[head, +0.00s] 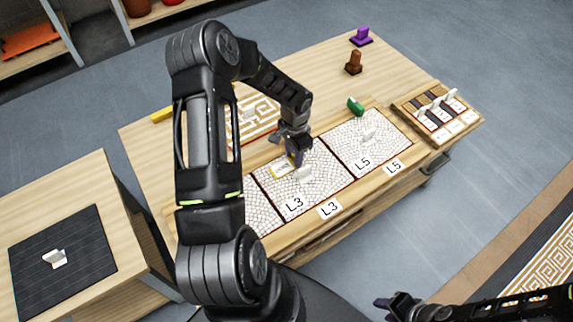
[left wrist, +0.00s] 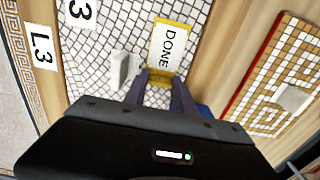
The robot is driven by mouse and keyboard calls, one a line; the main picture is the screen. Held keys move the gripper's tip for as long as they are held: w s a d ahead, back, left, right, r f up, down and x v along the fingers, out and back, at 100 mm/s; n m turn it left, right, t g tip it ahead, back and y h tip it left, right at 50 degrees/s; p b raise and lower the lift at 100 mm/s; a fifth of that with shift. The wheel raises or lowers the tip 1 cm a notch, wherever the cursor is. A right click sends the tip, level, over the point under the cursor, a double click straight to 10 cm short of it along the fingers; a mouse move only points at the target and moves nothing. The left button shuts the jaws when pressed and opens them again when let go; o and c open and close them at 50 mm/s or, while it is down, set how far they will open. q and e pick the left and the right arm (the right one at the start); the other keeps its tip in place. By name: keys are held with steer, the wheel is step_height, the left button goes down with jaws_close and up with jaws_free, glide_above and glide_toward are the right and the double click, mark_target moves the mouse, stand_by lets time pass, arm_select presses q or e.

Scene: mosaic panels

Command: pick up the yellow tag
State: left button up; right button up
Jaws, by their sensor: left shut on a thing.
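The yellow tag (left wrist: 170,42), a white card marked DONE with a yellow border, is over the white mosaic panel L3 (left wrist: 128,25). In the head view the tag (head: 281,168) is at the panel's far left corner, partly beside the gripper. My left gripper (left wrist: 161,82) is shut on the tag's yellow near end; it shows from above in the head view (head: 297,160). I cannot tell whether the tag touches the panel. My right gripper (head: 384,303) is at the bottom right, away from the table; its jaw state is unclear.
A small white upright piece (left wrist: 122,68) stands on the L3 panel close to my left fingers. Panel L5 (head: 380,137) lies to the right, with a green object (head: 355,105) behind it. A sectioned wooden tray (head: 465,123) stands at the right end. An orange-patterned panel (head: 262,108) lies behind.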

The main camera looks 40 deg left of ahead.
arm_select(q)
jaws_close()
steer(key=shift+r, duration=0.1)
step_height(320, 180, up, 10)
stand_by(0.6)
steer(key=shift+p, duration=0.3)
stand_by(0.3)
step_height(320, 180, up, 10)
steer(key=p, duration=0.7)
stand_by(1.9)
stand_by(0.4)
